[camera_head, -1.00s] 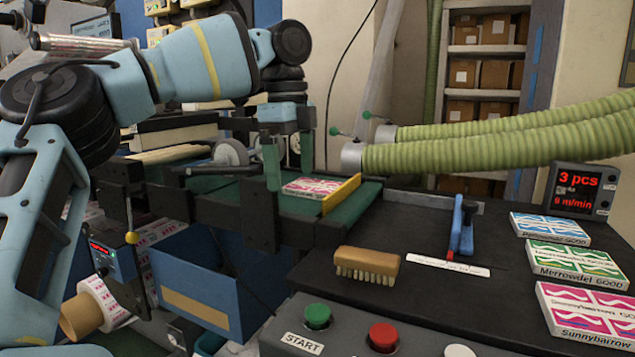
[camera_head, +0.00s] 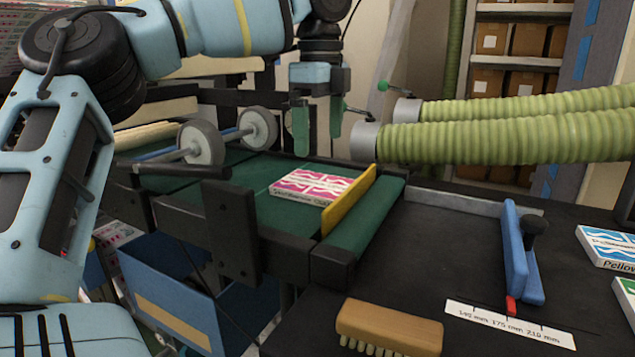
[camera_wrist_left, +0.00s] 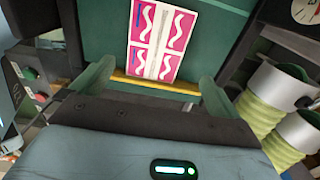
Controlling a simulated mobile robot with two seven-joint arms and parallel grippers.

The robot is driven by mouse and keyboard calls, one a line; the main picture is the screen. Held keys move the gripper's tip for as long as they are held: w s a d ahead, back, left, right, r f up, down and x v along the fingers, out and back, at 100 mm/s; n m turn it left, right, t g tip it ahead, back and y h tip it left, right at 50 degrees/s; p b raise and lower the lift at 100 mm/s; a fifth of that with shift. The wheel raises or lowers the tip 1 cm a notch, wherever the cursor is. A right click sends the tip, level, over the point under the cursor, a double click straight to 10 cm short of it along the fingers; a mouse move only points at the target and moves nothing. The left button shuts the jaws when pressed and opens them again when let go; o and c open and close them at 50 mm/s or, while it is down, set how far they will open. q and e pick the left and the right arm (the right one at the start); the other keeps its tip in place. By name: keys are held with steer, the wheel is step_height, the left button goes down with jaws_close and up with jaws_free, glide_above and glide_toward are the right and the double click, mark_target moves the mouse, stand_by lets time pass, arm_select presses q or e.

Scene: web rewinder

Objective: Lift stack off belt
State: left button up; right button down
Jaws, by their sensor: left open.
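The stack (camera_head: 311,186) is a small pile with a pink and white printed top. It lies on the green belt (camera_head: 245,180) against a yellow stop bar (camera_head: 349,199). My left gripper (camera_head: 318,140) is open and empty, pointing down above the belt just behind the stack in the head view. In the left wrist view, the stack (camera_wrist_left: 162,40) shows ahead between the lines of the two green fingers (camera_wrist_left: 155,90), with the yellow bar (camera_wrist_left: 155,84) nearer to the gripper. The fingers do not touch the stack. My right gripper is out of view.
Two green hoses (camera_head: 500,128) with metal ends reach in beside the gripper. Rollers (camera_head: 228,138) stand over the belt's left part. A brush (camera_head: 389,326), a blue stop (camera_head: 520,253) and a ruler strip (camera_head: 508,323) lie on the dark table. A blue bin (camera_head: 180,290) sits below the belt.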

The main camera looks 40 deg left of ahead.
mark_target(318, 184)
arm_select(q)
steer(key=shift+s+d+f, duration=0.1)
steer(key=shift+f, duration=1.2)
steer(key=shift+s+f, duration=0.15)
steer(key=shift+f, duration=0.3)
steer(key=shift+f+p, duration=0.45)
steer(key=shift+f, duration=1.65)
steer(key=c, duration=0.9)
